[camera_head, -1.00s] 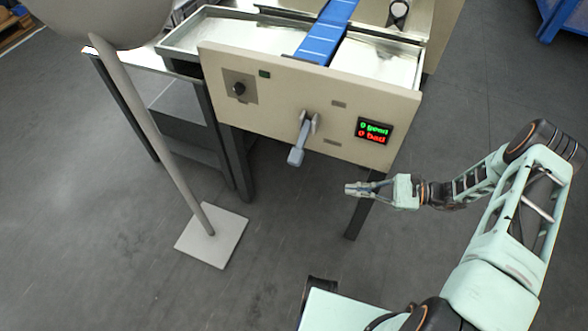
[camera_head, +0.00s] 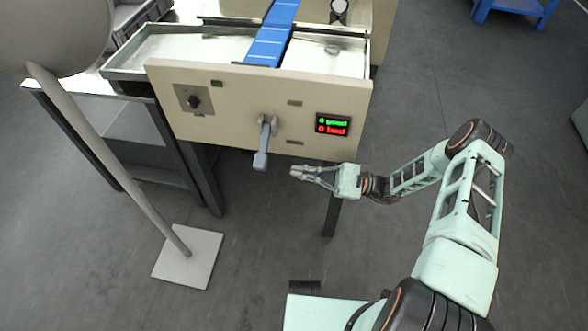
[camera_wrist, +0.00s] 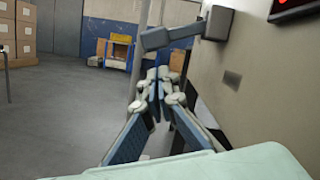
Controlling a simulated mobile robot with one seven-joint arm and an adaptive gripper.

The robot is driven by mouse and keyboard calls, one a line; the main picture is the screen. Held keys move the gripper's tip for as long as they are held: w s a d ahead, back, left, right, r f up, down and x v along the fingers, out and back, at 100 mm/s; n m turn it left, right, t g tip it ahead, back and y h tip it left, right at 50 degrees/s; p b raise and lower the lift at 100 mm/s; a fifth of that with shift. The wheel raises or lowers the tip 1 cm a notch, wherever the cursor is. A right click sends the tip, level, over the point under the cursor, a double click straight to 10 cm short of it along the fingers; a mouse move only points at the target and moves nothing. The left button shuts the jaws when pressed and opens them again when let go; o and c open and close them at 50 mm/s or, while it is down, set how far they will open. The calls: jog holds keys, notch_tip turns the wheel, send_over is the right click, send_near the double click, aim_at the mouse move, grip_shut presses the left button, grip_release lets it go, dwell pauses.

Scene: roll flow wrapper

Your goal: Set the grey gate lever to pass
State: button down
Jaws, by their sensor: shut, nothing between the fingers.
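The grey gate lever (camera_head: 263,145) is on the beige front panel (camera_head: 232,123) of the machine. Its handle hangs down and sticks out from the panel. In the wrist view the lever (camera_wrist: 183,34) shows above and just beyond my fingertips, with its grip end pointing left. My gripper (camera_head: 293,171) is to the right of the lever's lower end in the head view, apart from it. In the wrist view my gripper (camera_wrist: 157,80) has its fingers together and empty. Any pass marking by the lever is not readable.
A blue belt (camera_head: 271,35) runs above. A grey pole on a square base (camera_head: 187,259) stands at left.

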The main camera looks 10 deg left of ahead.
aim_at(267, 154)
jog(key=x, duration=0.8)
jog(key=shift+s, duration=0.1)
jog(key=shift+s+r+m, duration=0.15)
jog(key=shift+r+m, duration=0.05)
jog(key=shift+m, duration=0.2)
jog(key=shift+r, duration=0.1)
jog(key=s+r+m+t+p, duration=0.1)
jog(key=r+m+p, duration=0.1)
jog(key=m, duration=0.1)
jog(key=s+r+m+t+p, duration=0.1)
jog(key=r+m+p, duration=0.1)
jog(key=m, duration=0.2)
jog(key=r+m+t+p, duration=0.1)
jog(key=r+m+p, duration=0.1)
jog(key=r+m, duration=0.1)
jog(key=shift+s+m+t+p, duration=0.3)
jog(key=shift+s, duration=0.1)
jog(key=shift+a+r+p, duration=0.1)
jog(key=shift+r+p, duration=0.25)
jog(key=shift+r, duration=0.2)
jog(key=shift+w+r, duration=0.1)
jog(key=shift+r, duration=0.05)
